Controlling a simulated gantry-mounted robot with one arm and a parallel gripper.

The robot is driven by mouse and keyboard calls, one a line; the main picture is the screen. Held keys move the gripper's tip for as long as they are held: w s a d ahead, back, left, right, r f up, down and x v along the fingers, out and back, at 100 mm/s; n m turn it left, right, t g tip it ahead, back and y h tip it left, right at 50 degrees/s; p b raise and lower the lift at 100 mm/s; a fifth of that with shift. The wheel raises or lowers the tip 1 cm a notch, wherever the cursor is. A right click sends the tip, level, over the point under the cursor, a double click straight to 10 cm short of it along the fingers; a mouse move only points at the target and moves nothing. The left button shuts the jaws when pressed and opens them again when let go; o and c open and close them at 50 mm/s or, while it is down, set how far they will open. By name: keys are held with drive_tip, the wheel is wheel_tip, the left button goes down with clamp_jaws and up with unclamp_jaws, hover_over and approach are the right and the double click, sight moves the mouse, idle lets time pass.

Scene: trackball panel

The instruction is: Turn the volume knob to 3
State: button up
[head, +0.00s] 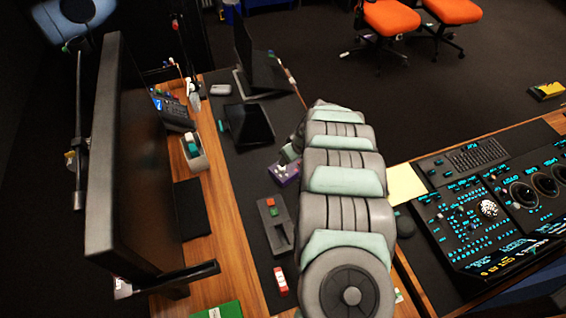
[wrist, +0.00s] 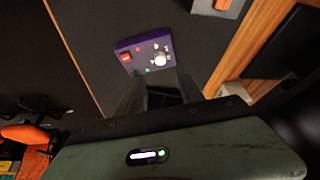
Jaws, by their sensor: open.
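A small purple box (wrist: 133,43) shows in the wrist view, with a red switch (wrist: 125,57), a pale round knob (wrist: 159,60) and small lights on its face. Its labels are too small to read, so I cannot tell whether this knob is the volume knob or where it points. My gripper (wrist: 158,88) is open and empty, its two dark fingers spread just below the knob in the picture, apart from it as far as I can see. In the head view the purple box (head: 284,174) sits on the dark desk mat beside my arm, which hides most of my gripper.
A large monitor (head: 130,160) stands at left. A console with lit keys and dials (head: 490,215) is at right. A dark tablet-like device (head: 249,126) stands behind.

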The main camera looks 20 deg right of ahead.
hover_over(283, 169)
drive_tip(key=s, duration=0.2)
drive_tip(key=f, duration=0.5)
drive_tip(key=shift+w+d+f, duration=0.1)
drive_tip(key=shift+d, duration=0.15)
drive_tip(key=shift+b+x, duration=1.1)
drive_tip(key=shift+x, duration=0.25)
drive_tip(key=b+x, duration=0.2)
drive_tip(key=b, duration=0.1)
drive_tip(key=shift+f, duration=0.2)
drive_tip(key=shift+w+b, duration=0.1)
drive_tip(key=shift+b, duration=0.25)
drive_tip(key=shift+r, duration=0.1)
drive_tip(key=shift+c, duration=0.5)
clamp_jaws()
